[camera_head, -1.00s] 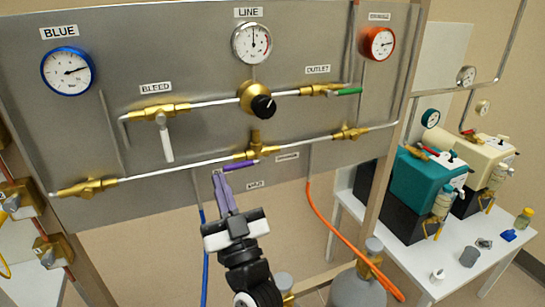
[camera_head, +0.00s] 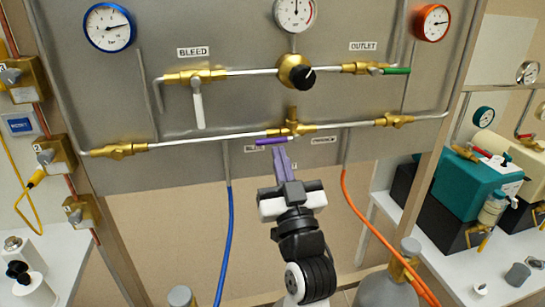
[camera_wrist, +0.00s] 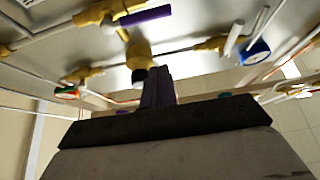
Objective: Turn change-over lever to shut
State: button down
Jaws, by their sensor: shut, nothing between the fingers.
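The change-over lever (camera_head: 273,141) is a purple handle with a pale end at the brass valve (camera_head: 291,128) on the lower pipe. It points left along the pipe, over the mostly hidden BLUE label (camera_head: 253,148). The ORANGE label (camera_head: 323,140) is to its right. A label below is mostly hidden behind my gripper. My gripper (camera_head: 280,150), with purple fingers, is shut and empty just below the lever, near its valve end. In the wrist view the lever (camera_wrist: 145,16) shows apart from the fingers (camera_wrist: 156,72); whether they touch is hard to tell.
The bleed valve's white lever (camera_head: 198,108) and the regulator's black knob (camera_head: 303,77) are above. A blue hose (camera_head: 229,220) and an orange hose (camera_head: 365,228) hang either side of my arm. Gas cylinders (camera_head: 388,287) stand below.

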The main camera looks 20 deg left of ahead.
aim_at(272, 143)
jog(key=r+p+x, duration=0.1)
jog(key=p+x, duration=0.3)
jog(key=x, duration=0.3)
jog(key=shift+w+a+f, duration=0.1)
jog(key=shift+w+f, duration=0.1)
jog(key=shift+f, duration=0.55)
jog(key=shift+w+a+f, duration=0.1)
jog(key=shift+w+f, duration=0.1)
jog(key=shift+f, duration=0.6)
jog(key=shift+w+a+f, duration=0.1)
jog(key=shift+w+f, duration=0.05)
jog(key=shift+f, duration=0.6)
jog(key=shift+f+n+b, duration=0.2)
jog(key=shift+n+b, duration=0.1)
jog(key=shift+b, duration=0.2)
jog(key=shift+d+y, duration=0.1)
jog(key=shift+y, duration=0.2)
jog(key=shift+f+n+g+b, duration=0.1)
jog(key=shift+n+g+b, duration=0.3)
jog(key=shift+b, duration=0.05)
